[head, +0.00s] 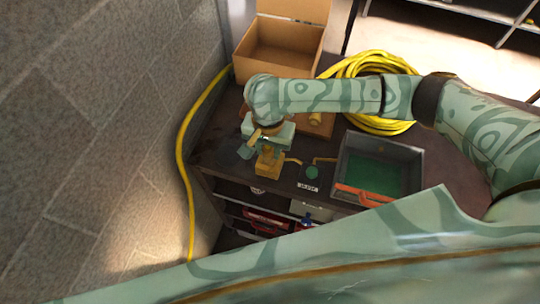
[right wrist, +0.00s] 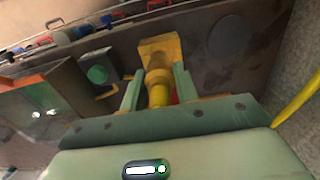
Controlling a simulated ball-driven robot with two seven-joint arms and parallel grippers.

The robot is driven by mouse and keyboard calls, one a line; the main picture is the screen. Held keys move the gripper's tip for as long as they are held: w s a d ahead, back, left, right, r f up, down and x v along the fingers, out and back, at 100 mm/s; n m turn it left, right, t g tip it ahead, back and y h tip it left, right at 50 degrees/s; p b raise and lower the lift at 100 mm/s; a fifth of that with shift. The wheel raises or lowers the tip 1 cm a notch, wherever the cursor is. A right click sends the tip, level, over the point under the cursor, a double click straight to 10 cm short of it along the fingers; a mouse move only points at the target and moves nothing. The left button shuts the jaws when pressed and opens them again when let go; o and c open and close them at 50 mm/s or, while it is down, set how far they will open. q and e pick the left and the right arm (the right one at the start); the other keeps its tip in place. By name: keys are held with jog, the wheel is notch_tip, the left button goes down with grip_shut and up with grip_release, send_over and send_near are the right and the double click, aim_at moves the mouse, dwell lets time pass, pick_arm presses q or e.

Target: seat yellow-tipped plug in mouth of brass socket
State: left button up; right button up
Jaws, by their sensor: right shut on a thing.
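My right gripper (head: 257,148) reaches down over the left part of the dark bench. In the right wrist view its two green fingers (right wrist: 157,90) are shut on a yellow cylindrical piece, which I take for the yellow-tipped plug (right wrist: 158,93). Just beyond the fingers stands a brass-coloured block (right wrist: 158,48), likely the brass socket; it also shows in the head view (head: 268,168). The plug lines up with this block and looks close to or touching it. Its tip and the socket's mouth are hidden, so I cannot tell how deep it sits. My left gripper is not in view.
A grey tray with a green floor (head: 409,160) stands right of the socket. A coiled yellow hose (head: 375,62) and an open cardboard box (head: 283,47) lie behind. A stone wall (head: 90,120) borders the left. A green round button (head: 312,172) is near the front edge.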

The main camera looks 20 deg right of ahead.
aim_at(270, 153)
jog(key=shift+w+d+f, duration=0.2)
jog(key=shift+w+f, duration=0.2)
jog(key=shift+f, duration=0.1)
jog(key=f, duration=0.1)
jog(key=f+b, duration=0.2)
jog(key=f, duration=0.1)
jog(key=shift+w+d, duration=0.2)
jog(key=shift+w, duration=0.05)
jog(key=shift+r, duration=0.15)
jog(key=o, duration=1.1)
jog(key=shift+c, duration=0.2)
notch_tip(270, 153, up, 12)
jog(key=p, duration=0.4)
